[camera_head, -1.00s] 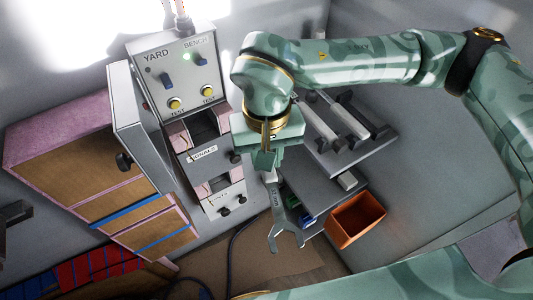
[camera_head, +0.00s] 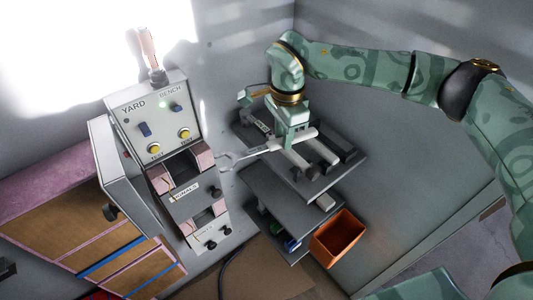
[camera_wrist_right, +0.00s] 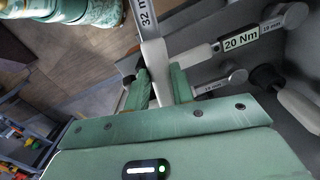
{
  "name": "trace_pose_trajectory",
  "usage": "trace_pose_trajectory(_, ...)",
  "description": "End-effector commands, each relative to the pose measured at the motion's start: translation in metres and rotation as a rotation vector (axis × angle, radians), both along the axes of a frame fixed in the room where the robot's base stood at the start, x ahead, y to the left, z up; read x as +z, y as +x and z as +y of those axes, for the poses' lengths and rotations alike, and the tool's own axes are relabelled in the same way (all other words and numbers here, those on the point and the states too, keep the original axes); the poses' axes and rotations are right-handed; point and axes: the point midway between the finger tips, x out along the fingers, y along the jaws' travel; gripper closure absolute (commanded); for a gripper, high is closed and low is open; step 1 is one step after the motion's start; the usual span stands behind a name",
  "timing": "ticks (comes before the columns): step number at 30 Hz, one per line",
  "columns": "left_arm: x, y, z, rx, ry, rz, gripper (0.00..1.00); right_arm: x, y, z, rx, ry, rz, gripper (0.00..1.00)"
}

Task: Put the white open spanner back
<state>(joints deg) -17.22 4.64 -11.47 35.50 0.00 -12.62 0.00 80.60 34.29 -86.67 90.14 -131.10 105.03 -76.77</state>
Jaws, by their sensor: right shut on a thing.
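The white open spanner has a grey open jaw (camera_head: 230,161) pointing left in the head view and a white handle (camera_head: 303,136). In the right wrist view its grey shank marked 32 m (camera_wrist_right: 145,14) runs up from the white handle (camera_wrist_right: 155,62). My right gripper (camera_head: 286,143) is shut on the white handle, with a green finger on each side in the wrist view (camera_wrist_right: 160,88). The spanner lies roughly level over the upper tool shelf (camera_head: 318,188). I cannot tell whether it touches the shelf. My left gripper is not in view.
Other white-handled tools (camera_head: 322,153) lie on the upper shelf, close to the gripper. A tool marked 20 Nm (camera_wrist_right: 240,41) shows in the wrist view. A lower shelf (camera_head: 268,212) and an orange bin (camera_head: 338,238) stand below. The switch box (camera_head: 156,122) and drawers (camera_head: 190,190) stand left.

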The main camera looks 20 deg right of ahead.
Motion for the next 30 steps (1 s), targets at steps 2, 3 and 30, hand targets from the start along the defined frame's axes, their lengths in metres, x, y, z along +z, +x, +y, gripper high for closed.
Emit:
trace_pose_trajectory(2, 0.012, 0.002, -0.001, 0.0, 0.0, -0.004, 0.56, 0.007, 0.018, -0.028, -0.243, -0.003, 0.002, 1.0)
trace_pose_trajectory(3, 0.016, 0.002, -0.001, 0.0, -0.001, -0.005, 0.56, 0.009, 0.026, -0.043, -0.374, -0.006, 0.003, 1.0)
trace_pose_trajectory(30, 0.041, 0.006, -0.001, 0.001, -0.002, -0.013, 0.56, 0.013, 0.064, -0.167, -1.345, -0.023, -0.002, 1.0)
